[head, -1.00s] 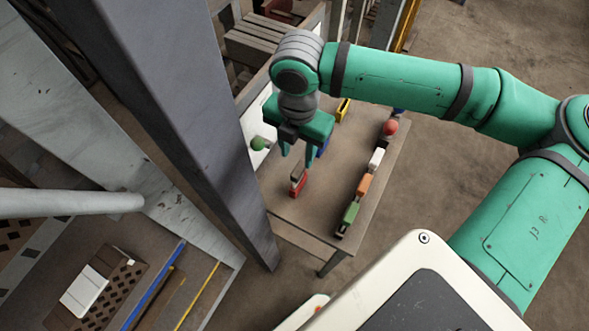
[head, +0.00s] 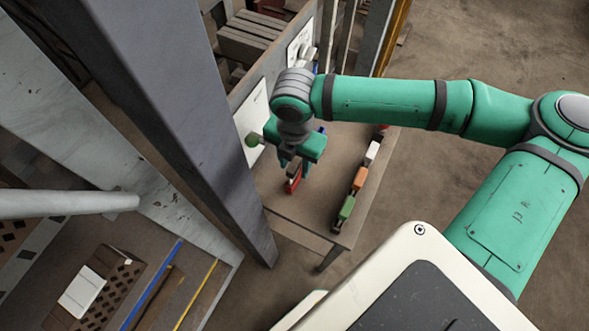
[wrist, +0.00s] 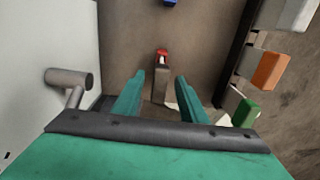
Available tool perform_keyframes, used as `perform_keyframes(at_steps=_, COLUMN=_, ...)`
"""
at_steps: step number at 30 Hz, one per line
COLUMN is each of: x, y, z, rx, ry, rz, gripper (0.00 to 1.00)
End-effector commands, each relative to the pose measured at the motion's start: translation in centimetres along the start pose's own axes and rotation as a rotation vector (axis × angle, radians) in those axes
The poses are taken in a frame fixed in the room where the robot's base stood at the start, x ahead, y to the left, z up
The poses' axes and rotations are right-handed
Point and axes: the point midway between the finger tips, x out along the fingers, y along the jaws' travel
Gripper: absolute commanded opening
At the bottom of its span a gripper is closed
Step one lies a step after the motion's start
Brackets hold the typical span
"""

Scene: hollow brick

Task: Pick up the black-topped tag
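A small tag with a red end and a grey-brown body (wrist: 160,88) lies on the table between and beyond my fingers in the wrist view. In the head view its red part (head: 292,186) shows just below my gripper (head: 294,167). I cannot make out a clearly black top on it. My gripper (wrist: 160,77) is open, its two green fingers apart on either side of the tag, with nothing visibly held. A blue piece (wrist: 170,2) is at the top edge of the wrist view.
A row with green (head: 346,208), orange (head: 360,178) and white (head: 372,151) blocks runs along the right of the table (head: 300,222). A grey column (head: 170,120) stands close beside the table.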

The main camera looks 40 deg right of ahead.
Motion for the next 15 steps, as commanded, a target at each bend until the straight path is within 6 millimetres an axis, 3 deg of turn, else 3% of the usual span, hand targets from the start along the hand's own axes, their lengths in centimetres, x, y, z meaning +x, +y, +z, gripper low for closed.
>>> perform_keyframes(at_steps=1, x=-0.01, y=-0.01, z=0.01, rx=0.0, ry=0.0, rz=0.0, gripper=0.27)
perform_keyframes(at_steps=4, x=-0.02, y=-0.01, z=0.01, rx=0.0, ry=0.0, rz=0.0, gripper=0.03)
perform_keyframes(at_steps=5, x=-0.02, y=-0.01, z=0.01, rx=0.0, ry=0.0, rz=0.0, gripper=0.0)
perform_keyframes(at_steps=15, x=-0.2, y=-0.01, z=0.04, rx=0.0, ry=-0.001, rz=0.0, gripper=0.0)
